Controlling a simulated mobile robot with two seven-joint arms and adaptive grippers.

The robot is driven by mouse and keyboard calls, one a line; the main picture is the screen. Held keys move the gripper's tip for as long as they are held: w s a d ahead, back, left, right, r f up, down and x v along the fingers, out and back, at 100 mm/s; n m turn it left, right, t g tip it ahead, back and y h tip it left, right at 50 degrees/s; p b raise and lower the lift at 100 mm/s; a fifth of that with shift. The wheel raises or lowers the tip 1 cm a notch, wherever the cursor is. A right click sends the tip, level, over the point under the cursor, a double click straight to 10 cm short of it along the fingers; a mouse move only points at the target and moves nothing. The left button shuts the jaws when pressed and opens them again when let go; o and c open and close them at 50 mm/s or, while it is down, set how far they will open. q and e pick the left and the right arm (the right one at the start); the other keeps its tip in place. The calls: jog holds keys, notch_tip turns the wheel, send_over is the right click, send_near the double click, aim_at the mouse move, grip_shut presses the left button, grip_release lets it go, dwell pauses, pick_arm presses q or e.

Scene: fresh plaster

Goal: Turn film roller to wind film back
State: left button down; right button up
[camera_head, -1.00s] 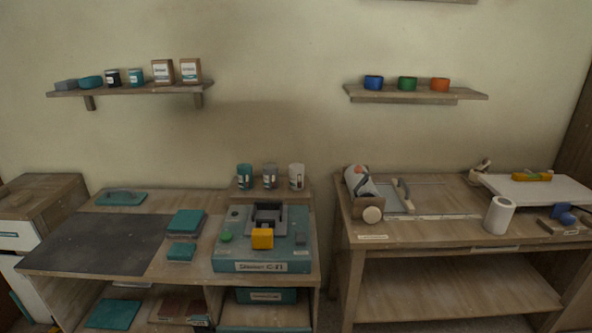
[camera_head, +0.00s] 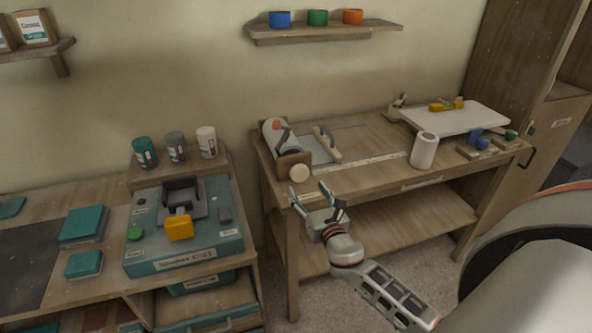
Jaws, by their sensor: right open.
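The film roller (camera_head: 271,134), a pale roll in a wooden holder, sits at the left end of the right-hand table. A round cream knob (camera_head: 299,173) is on its near side. My right gripper (camera_head: 308,189) is at the table's front edge, just below the knob in the picture. Its two fingers are spread and nothing is between them. I cannot tell whether a fingertip touches the knob. My left gripper is not in view.
A flat frame with a handle (camera_head: 326,145) lies beside the roller. A white paper roll (camera_head: 424,150) stands further right, near a white board (camera_head: 455,119). The left bench carries a teal machine (camera_head: 145,255) and cups. Free floor (camera_head: 340,300) shows between the furniture.

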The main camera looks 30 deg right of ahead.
aim_at(301, 177)
jog(key=shift+w+d+r+n, duration=0.25)
jog(key=shift+w+r+n, duration=0.1)
jog(key=shift+w, duration=0.3)
jog(key=x, duration=0.6)
jog(key=shift+w+d, duration=0.1)
jog(key=shift+w, duration=0.2)
jog(key=shift+c, duration=0.4)
jog(key=c, duration=1)
